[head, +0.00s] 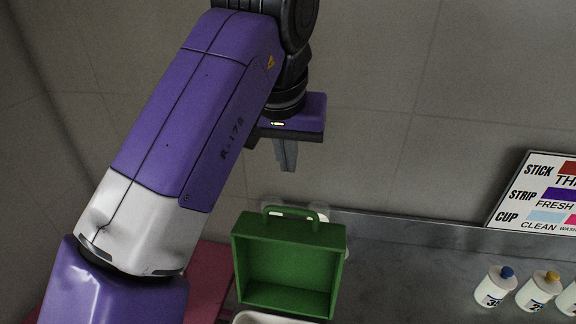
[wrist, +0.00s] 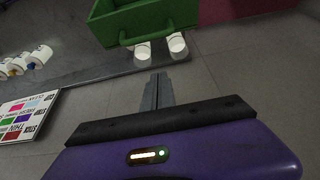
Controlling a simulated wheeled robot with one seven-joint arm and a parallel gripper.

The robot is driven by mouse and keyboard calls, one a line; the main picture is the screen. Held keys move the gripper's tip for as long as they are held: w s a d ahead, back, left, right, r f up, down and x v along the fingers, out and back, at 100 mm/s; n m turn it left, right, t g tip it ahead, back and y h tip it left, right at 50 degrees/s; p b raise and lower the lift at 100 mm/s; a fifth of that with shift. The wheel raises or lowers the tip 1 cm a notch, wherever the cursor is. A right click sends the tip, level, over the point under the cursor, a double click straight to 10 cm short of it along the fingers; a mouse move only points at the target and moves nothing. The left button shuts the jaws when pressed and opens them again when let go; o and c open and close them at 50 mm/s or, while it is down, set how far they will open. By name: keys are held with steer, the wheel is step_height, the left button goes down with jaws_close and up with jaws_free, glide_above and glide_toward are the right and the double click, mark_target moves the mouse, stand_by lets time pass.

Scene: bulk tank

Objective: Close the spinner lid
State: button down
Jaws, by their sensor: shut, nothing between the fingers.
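I cannot make out a spinner or its lid in either view. My gripper (head: 287,160) is shut and empty, pointing down in front of the grey wall, above the green carrier in the picture. Its closed fingers also show in the wrist view (wrist: 158,90). The carrier (head: 290,262) is an open green box with a handle, on the metal counter; part of it shows in the wrist view (wrist: 150,18). Two white cylinders (wrist: 177,43) stand beside the carrier in the wrist view; they are mostly hidden behind it in the head view.
Several white bottles (head: 495,287) with coloured caps stand on the counter (head: 410,275) at the right. A sign (head: 535,190) leans at the wall. A pink-red surface (head: 207,280) lies left of the carrier. A white rim (head: 262,318) shows at the bottom edge.

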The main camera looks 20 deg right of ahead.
steer(key=b, duration=0.5)
glide_above(286, 220)
steer(key=w+d, duration=0.2)
steer(key=w, duration=0.1)
step_height(286, 220, down, 6)
steer(key=f, duration=0.1)
steer(key=shift+s+a+r+b, duration=0.1)
steer(key=shift+s+a+b, duration=0.4)
steer(key=shift+s, duration=0.3)
steer(key=shift+s+a+b, duration=0.45)
steer(key=shift+s+a, duration=0.05)
steer(key=shift+s, duration=0.25)
